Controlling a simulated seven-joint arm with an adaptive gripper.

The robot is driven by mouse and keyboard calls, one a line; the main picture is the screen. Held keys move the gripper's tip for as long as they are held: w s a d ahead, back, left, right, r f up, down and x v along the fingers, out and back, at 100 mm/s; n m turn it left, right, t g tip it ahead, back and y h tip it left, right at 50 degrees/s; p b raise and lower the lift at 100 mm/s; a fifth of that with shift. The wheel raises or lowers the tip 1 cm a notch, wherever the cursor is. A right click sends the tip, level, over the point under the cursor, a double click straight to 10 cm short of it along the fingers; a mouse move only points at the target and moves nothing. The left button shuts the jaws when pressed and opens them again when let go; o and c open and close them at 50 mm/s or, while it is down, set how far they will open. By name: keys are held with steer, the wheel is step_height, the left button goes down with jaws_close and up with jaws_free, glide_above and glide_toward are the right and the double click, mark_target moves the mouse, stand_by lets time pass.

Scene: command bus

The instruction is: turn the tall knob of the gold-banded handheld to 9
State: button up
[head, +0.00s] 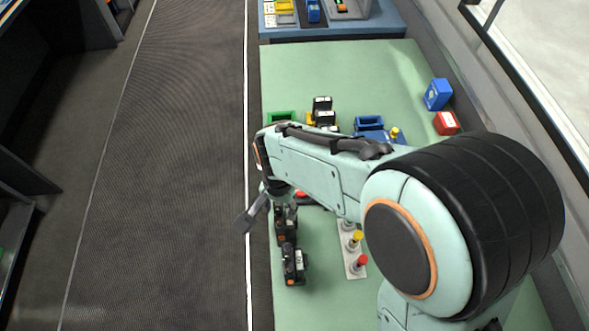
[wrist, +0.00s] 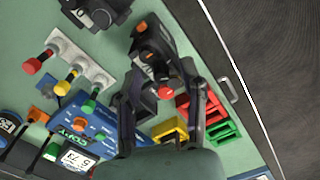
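Two black handhelds with orange parts show in the head view, a nearer one (head: 293,264) and one beyond it (head: 286,222). In the wrist view one black handheld (wrist: 152,45) lies just ahead of my gripper (wrist: 163,92), and another (wrist: 96,10) is at the top edge. My gripper's fingers are spread apart, with a red round knob (wrist: 165,92) showing between them. I see no clear contact. A gold band and the knob's markings are too small to make out. In the head view my arm hides much of my gripper (head: 252,213).
A grey plate (wrist: 75,57) carries red, yellow and green knobs. A blue panel (wrist: 82,127) has small displays. Red (wrist: 201,108), yellow (wrist: 169,130) and green (wrist: 221,133) trays lie close to the right finger. Blue (head: 438,94) and red (head: 446,123) boxes stand at the right.

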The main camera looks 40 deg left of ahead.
mark_target(281, 211)
steer(key=shift+r, duration=0.15)
step_height(281, 211, up, 12)
stand_by(0.5)
steer(key=shift+d, duration=0.1)
